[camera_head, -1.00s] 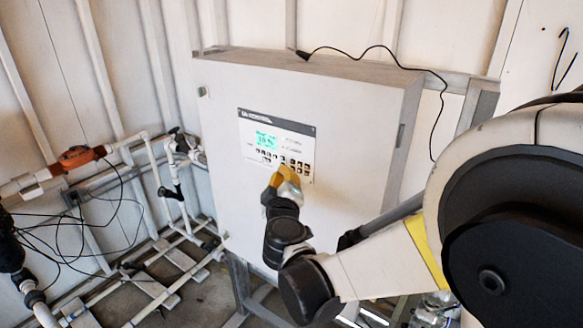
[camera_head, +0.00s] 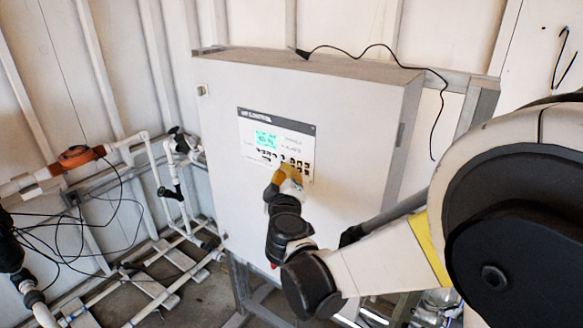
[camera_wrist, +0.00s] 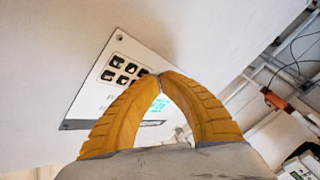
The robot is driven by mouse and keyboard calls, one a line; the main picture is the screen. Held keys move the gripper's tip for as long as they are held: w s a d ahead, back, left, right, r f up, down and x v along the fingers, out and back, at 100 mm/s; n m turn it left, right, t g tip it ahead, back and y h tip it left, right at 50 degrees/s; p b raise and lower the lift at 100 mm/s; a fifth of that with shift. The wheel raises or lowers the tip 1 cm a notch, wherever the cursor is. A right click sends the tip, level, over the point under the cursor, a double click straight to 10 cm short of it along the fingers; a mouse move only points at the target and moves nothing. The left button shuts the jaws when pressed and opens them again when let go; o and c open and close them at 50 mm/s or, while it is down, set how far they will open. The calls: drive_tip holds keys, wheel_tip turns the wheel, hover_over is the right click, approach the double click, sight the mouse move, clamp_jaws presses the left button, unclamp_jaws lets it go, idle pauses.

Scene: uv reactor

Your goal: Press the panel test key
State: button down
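The control panel (camera_head: 276,142) is a white plate with a dark header strip, a lit green display (camera_head: 266,141) and rows of black keys (camera_head: 297,164). It is on the front of a large white cabinet. My gripper (camera_head: 288,170) has yellow fingers and is at the panel's lower edge, by the keys. In the wrist view the fingertips of my gripper (camera_wrist: 159,75) meet, with nothing seen between them. Several black keys (camera_wrist: 122,70) show left of the tips, and the display (camera_wrist: 158,104) shows between the fingers. Contact with a key cannot be told. Key labels are unreadable.
The white cabinet (camera_head: 225,110) stands against a ribbed wall, with a black cable (camera_head: 375,48) over its top. White pipes with an orange-red fitting (camera_head: 80,156) and loose wires fill the left side. The cabinet face around the panel is clear.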

drive_tip(key=shift+w+d, duration=0.15)
drive_tip(key=shift+w, duration=0.05)
idle(0.4)
drive_tip(key=shift+s, duration=0.1)
drive_tip(key=shift+s+a, duration=0.45)
drive_tip(key=shift+s, duration=0.05)
drive_tip(key=s+a, duration=0.1)
drive_tip(key=s, duration=0.1)
drive_tip(key=s+a+b, duration=0.1)
drive_tip(key=s+a, duration=0.1)
idle(0.6)
idle(0.4)
